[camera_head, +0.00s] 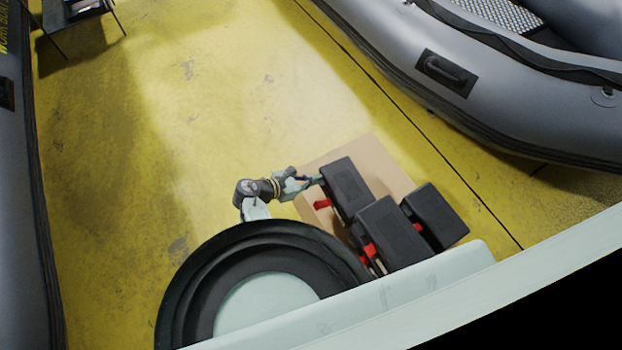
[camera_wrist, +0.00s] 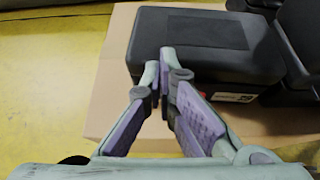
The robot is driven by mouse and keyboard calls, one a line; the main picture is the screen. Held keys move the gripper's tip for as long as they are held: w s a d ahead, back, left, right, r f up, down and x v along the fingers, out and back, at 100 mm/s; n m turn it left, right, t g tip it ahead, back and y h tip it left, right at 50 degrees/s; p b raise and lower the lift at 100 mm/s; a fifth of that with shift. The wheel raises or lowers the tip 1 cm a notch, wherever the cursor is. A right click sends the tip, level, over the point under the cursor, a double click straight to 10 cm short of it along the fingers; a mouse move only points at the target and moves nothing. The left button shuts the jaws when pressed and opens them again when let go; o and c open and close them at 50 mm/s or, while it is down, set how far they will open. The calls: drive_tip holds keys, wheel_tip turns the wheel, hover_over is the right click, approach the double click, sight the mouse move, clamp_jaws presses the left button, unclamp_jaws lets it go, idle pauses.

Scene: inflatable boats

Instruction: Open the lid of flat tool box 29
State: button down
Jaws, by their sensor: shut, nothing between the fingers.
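Three black tool boxes with red parts sit close together in the head view; no number is readable. The far-left box (camera_head: 346,188) is nearest my gripper (camera_head: 317,181), with its lid down. It also shows in the wrist view (camera_wrist: 205,35), with a small label and a bit of red low on its near side. My gripper (camera_wrist: 159,70) is shut and empty, its fingertips at the left part of that box's near edge. Touching or just apart, I cannot tell. The fingers hide part of the box's near side.
The middle box (camera_head: 390,232) and right box (camera_head: 436,215) stand beside it. A brown cardboard sheet (camera_head: 385,155) lies under the boxes. A grey inflatable boat (camera_head: 400,40) is at upper right, another (camera_head: 20,200) at left. The yellow floor (camera_head: 190,120) between is clear.

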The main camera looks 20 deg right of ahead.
drive_tip(key=shift+w+d+r, duration=0.1)
drive_tip(key=shift+d+r, duration=0.25)
drive_tip(key=shift+r, duration=0.25)
drive_tip(key=shift+d+r, duration=0.3)
drive_tip(key=shift+r, duration=0.25)
drive_tip(key=shift+w+d+r, duration=0.2)
drive_tip(key=shift+d+r, duration=0.7)
drive_tip(key=shift+r, duration=0.15)
drive_tip(key=shift+w+d+r, duration=0.2)
drive_tip(key=shift+d+r, duration=0.65)
drive_tip(key=shift+d, duration=0.25)
drive_tip(key=shift+w+d+r, duration=0.15)
drive_tip(key=shift+d+r, duration=0.15)
drive_tip(key=shift+d, duration=0.35)
drive_tip(key=shift+w+d+r, duration=0.1)
drive_tip(key=shift+d+r, duration=0.15)
drive_tip(key=shift+d, duration=0.35)
